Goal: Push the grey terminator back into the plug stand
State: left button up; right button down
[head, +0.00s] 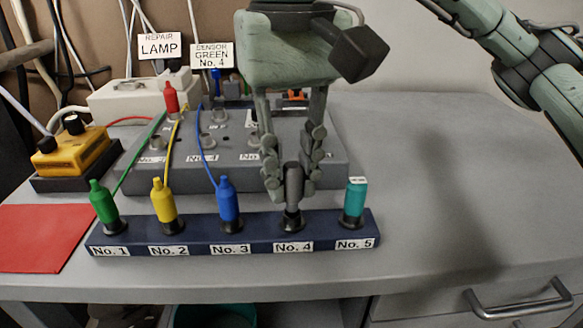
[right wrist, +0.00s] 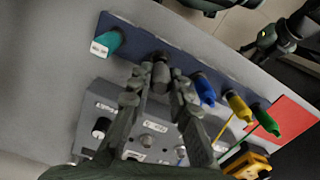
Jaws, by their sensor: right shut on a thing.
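The plug stand (head: 130,240) is a long dark blue bar along the front of the bench, labelled No. 1 to No. 5. The grey terminator (head: 293,184) stands upright at position No. 4, above its black socket. I cannot tell how deep it sits. My right gripper (head: 289,190) comes down from above and is shut on the terminator, one finger on each side. In the right wrist view, the grey terminator (right wrist: 160,76) is between the fingertips, beside the blue stand (right wrist: 130,31). My left gripper does not show clearly in either view.
Green (head: 105,203), yellow (head: 164,200) and blue (head: 228,200) plugs with cables stand at No. 1 to No. 3. A teal terminator (head: 355,198) stands at No. 5. A grey switch box (head: 185,178) is behind. A yellow device (head: 75,153) and red sheet (head: 45,235) lie left; the right is clear.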

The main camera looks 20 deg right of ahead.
aim_at(292, 164)
jog(key=shift+f+b, duration=1.1)
jog(key=shift+f, duration=0.05)
jog(key=c, duration=1.3)
grip_release()
jog(key=shift+c, duration=0.2)
jog(key=shift+r, duration=0.1)
notch_tip(292, 164, up, 12)
jog(key=shift+f, duration=0.1)
